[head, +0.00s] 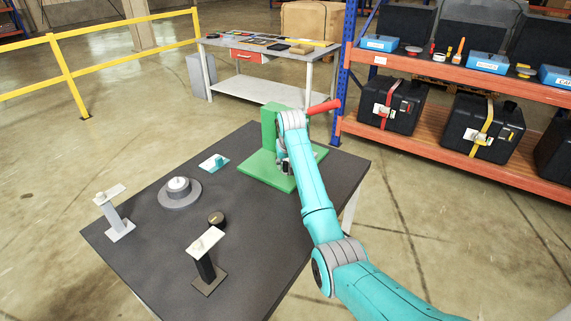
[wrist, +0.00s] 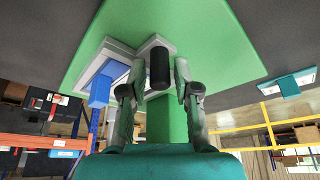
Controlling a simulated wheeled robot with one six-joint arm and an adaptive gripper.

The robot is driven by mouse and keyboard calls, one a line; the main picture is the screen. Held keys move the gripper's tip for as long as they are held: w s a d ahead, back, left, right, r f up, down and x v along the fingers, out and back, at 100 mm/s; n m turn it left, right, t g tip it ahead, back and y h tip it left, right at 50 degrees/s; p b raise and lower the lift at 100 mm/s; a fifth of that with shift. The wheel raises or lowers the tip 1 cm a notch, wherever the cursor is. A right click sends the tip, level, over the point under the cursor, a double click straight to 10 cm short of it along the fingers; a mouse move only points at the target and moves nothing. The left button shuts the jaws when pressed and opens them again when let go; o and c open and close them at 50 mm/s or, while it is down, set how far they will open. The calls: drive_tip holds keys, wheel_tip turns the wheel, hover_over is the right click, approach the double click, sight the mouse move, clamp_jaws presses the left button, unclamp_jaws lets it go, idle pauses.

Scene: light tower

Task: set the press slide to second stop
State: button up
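The press is green, with a flat base plate (head: 258,172) and an upright column (head: 268,127); a red lever (head: 324,106) sticks out at its top right. In the wrist view the green base (wrist: 225,50) fills the middle. A dark upright knob (wrist: 160,68) stands on a pale grey slide piece (wrist: 152,43). My gripper (wrist: 159,80) has its fingers on both sides of the knob, with small gaps seeming to show. In the head view my gripper (head: 283,160) is low over the press base, and my arm hides the slide. The stops cannot be made out.
The dark table (head: 150,245) also holds a round grey dial with a white top (head: 178,188), a small teal-and-white switch (head: 215,162), a dark round knob (head: 216,218) and two posts with pale tops. In the wrist view, a blue block (wrist: 100,90) sits left of my fingers.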

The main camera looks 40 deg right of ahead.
clamp_jaws()
drive_tip(key=shift+w+d, duration=0.3)
drive_tip(key=shift+d, duration=0.45)
drive_tip(key=shift+w+d, duration=0.25)
drive_tip(key=shift+d, duration=0.5)
unclamp_jaws()
